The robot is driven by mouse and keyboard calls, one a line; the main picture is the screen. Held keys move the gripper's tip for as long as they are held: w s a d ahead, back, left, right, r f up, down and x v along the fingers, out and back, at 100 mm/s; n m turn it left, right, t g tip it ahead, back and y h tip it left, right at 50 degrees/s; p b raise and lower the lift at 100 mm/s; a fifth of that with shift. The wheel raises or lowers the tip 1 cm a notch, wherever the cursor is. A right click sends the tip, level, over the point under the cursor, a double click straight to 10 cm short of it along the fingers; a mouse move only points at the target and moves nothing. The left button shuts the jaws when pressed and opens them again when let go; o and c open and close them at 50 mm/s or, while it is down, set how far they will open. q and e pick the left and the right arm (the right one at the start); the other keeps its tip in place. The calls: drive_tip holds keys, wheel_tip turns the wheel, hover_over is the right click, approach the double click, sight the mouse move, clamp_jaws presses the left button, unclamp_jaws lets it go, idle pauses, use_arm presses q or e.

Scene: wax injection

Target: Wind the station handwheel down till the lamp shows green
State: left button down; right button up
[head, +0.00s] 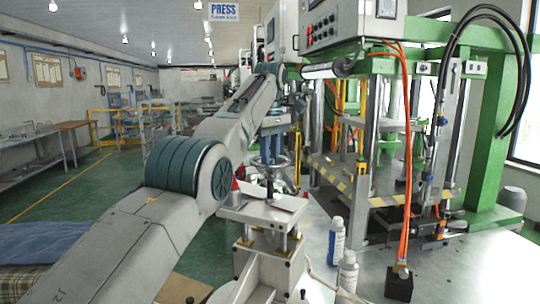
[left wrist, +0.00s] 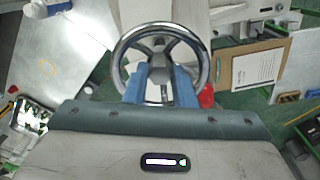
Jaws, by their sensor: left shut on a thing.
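The station handwheel (head: 257,163) has a shiny metal rim and sits level on a post above the pale station block (head: 262,213). In the left wrist view the handwheel (left wrist: 159,45) shows its dark spokes and hub. My left gripper (head: 270,150) comes down on it from above. In the left wrist view my left gripper (left wrist: 160,88) has its two blue fingers at the near side of the wheel, shut on it; the exact contact is partly hidden. I cannot make out a lit green lamp. My right gripper is not in view.
A tall green-framed press (head: 385,130) stands to the right, with an orange hose (head: 407,150) hanging down. Two white bottles (head: 336,240) stand on the grey table (head: 400,255) right of the station. In the left wrist view a brown clipboard (left wrist: 245,66) lies at right.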

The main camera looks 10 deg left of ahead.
use_arm(q)
drive_tip(key=m, duration=0.4)
drive_tip(key=shift+m, duration=0.3)
drive_tip(key=m, duration=0.4)
drive_tip(key=shift+f+m, duration=0.1)
drive_tip(key=shift+m, duration=0.2)
drive_tip(key=m, duration=0.3)
drive_tip(key=shift+m, duration=0.3)
drive_tip(key=m, duration=0.3)
drive_tip(key=shift+m, duration=0.3)
drive_tip(key=m, duration=0.3)
drive_tip(key=shift+m, duration=0.3)
drive_tip(key=m, duration=0.4)
drive_tip(key=shift+m, duration=0.3)
drive_tip(key=m, duration=0.4)
drive_tip(key=shift+m, duration=1.8)
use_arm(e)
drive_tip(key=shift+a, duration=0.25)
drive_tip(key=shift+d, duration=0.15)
